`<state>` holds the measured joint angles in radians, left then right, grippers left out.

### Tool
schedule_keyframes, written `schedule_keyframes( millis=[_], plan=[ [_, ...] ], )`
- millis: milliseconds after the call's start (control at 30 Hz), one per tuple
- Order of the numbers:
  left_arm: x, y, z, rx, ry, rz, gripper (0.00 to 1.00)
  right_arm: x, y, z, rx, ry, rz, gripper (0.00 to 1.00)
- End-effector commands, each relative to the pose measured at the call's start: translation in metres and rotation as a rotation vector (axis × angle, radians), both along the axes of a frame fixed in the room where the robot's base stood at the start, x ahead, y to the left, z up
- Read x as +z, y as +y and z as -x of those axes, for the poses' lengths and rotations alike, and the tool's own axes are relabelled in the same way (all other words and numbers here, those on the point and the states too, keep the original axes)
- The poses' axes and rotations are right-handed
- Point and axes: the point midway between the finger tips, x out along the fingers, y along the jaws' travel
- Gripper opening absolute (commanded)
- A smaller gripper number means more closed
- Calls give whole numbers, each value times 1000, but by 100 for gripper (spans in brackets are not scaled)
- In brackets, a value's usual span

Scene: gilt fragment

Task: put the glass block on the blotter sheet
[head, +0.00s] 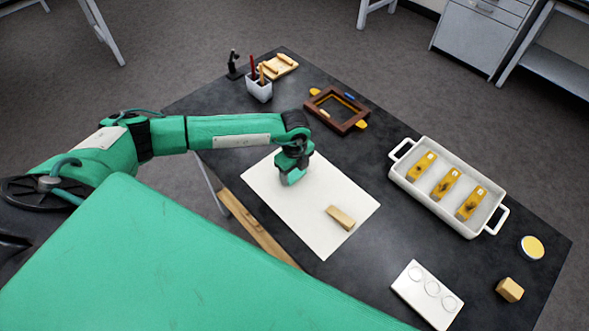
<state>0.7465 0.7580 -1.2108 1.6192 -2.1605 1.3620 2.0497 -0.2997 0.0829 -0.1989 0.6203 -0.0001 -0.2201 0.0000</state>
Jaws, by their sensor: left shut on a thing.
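The blotter sheet (322,238) is a large cream rectangle lying flat on the dark table. My left gripper (292,181) reaches in from the left and points down over the sheet's upper part. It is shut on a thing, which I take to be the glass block. The gripper hides most of that thing, so its outline is not clear. I cannot tell whether it touches the sheet. No other glass block shows. My right gripper is not in view.
A wooden block (341,217) lies on the sheet's lower right. A brown wooden frame (324,121), a pen cup (258,89) and a white tray (405,183) with yellow pieces stand beyond. A white plate with rings (409,289) and a wooden cube (510,289) lie lower right.

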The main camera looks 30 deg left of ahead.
Motion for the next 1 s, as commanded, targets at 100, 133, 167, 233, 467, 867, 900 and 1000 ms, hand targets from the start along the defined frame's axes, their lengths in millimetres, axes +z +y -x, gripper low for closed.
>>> schedule_keyframes(
  millis=[100, 133, 167, 233, 467, 867, 900, 1000],
  plan=[
    [-1, 0, 0, 0, -1, 0, 36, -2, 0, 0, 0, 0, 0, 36],
    [-2, 0, 0, 0, -1, 0, 36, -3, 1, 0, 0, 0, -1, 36],
    [-3, 0, 0, 0, 0, 0, 36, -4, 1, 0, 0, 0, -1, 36],
    [-3, 0, 0, 0, 0, 0, 71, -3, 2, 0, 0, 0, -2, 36],
    [-3, 0, 0, 0, 0, 0, 85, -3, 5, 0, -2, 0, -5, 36],
    [29, 0, -1, -2, -5, 2, 85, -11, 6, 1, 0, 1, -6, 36],
    [37, 0, -2, -1, -6, 2, 85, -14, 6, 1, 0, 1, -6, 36],
    [60, 0, -1, -1, -6, 1, 85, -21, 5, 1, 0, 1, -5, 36]
  ],
)
